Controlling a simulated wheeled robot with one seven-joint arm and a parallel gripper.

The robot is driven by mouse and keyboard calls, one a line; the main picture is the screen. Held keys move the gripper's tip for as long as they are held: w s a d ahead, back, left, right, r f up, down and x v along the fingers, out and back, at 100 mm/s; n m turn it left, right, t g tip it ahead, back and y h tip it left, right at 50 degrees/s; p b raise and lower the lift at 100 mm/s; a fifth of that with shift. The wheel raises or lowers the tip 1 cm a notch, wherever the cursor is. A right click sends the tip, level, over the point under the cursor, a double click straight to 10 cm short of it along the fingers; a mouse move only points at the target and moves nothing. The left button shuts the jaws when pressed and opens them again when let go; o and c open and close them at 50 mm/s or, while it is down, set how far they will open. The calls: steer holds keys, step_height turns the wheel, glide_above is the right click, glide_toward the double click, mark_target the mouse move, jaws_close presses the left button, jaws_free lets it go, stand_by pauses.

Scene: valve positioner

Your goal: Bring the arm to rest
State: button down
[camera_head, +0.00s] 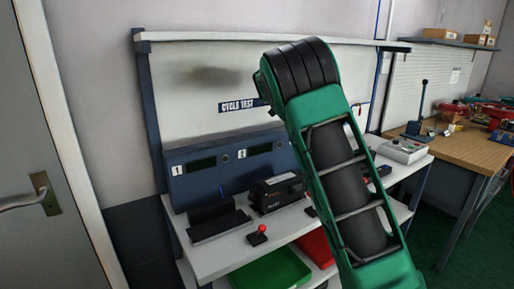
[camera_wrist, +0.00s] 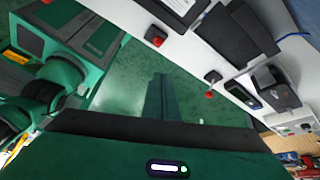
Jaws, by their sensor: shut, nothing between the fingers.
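My green and black arm is raised in the middle of the head view, in front of the test bench, and hides part of it. My gripper (camera_wrist: 160,78) shows only in the wrist view. Its dark fingers are together with nothing between them, over the green floor and apart from the bench. My gripper is hidden in the head view.
The white bench (camera_head: 215,262) holds a black device (camera_head: 277,192), a dark cradle (camera_head: 218,222) and a red-knobbed switch box (camera_head: 257,235). A green bin (camera_head: 272,272) sits below. A wooden workbench (camera_head: 465,150) stands right, a door (camera_head: 35,130) left.

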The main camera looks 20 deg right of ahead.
steer(key=s+d+n+t+y, duration=0.1)
steer(key=s+d+n, duration=0.3)
steer(key=s, duration=0.5)
steer(key=s+d+n+y, duration=0.1)
steer(key=s+n, duration=0.4)
steer(key=s, duration=0.3)
steer(key=s+a+f+n+t, duration=0.1)
steer(key=s+a+f+n, duration=0.3)
steer(key=s, duration=0.5)
steer(key=s+a+f+n+t, duration=0.2)
steer(key=s+a+f+n, duration=0.2)
steer(key=s+n, duration=0.4)
steer(key=shift+s+a+f+n+y, duration=0.15)
steer(key=shift+s+a+n+y, duration=0.3)
steer(key=shift+a, duration=0.2)
steer(key=shift+w, duration=0.1)
